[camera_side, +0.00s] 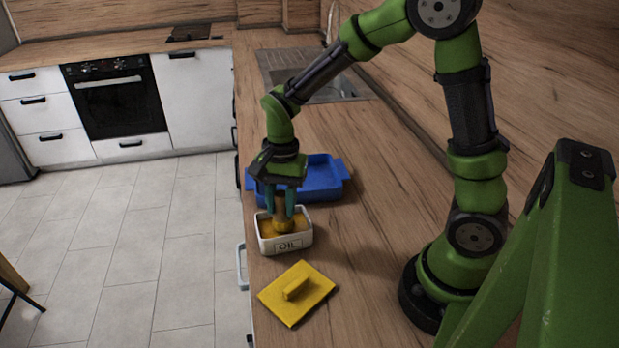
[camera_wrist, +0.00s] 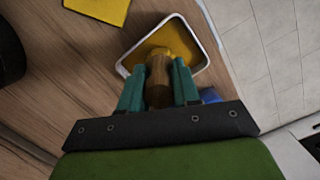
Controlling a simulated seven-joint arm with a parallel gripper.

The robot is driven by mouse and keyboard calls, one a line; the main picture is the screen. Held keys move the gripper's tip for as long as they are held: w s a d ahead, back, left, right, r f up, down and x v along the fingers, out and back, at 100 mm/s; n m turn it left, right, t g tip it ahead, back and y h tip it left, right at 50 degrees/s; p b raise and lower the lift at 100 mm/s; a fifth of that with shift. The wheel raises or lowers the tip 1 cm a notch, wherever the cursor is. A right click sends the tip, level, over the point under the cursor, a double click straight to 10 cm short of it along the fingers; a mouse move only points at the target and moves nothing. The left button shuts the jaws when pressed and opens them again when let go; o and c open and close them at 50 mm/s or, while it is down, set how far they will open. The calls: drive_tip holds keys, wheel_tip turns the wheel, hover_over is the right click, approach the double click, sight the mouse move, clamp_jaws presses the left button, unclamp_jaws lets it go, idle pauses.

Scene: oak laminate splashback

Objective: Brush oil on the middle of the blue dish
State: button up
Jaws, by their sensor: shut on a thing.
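A white oil container (camera_side: 285,243) marked "OIL" stands on the wooden counter, with yellow oil inside. My gripper (camera_side: 284,208) is above it, pointing down, shut on a brush (camera_side: 283,222) with a brown handle. The brush's lower end is in the container, at the oil. In the wrist view the brush handle (camera_wrist: 158,85) sits between my two teal fingers (camera_wrist: 158,90), and its yellowish head is over the oil container (camera_wrist: 203,48). The blue dish (camera_side: 322,180) stands behind the container in the side view, partly hidden by my gripper. Only a blue corner (camera_wrist: 291,96) shows in the wrist view.
A yellow lid (camera_side: 311,303) with a raised handle lies on the counter in front of the container. A sink (camera_side: 340,86) is farther back. The counter's left edge runs close beside the container and dish. The counter right of the dish is clear.

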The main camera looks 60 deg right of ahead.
drive_tip(key=shift+f, duration=0.55)
idle(1.4)
drive_tip(key=shift+r, duration=3.55)
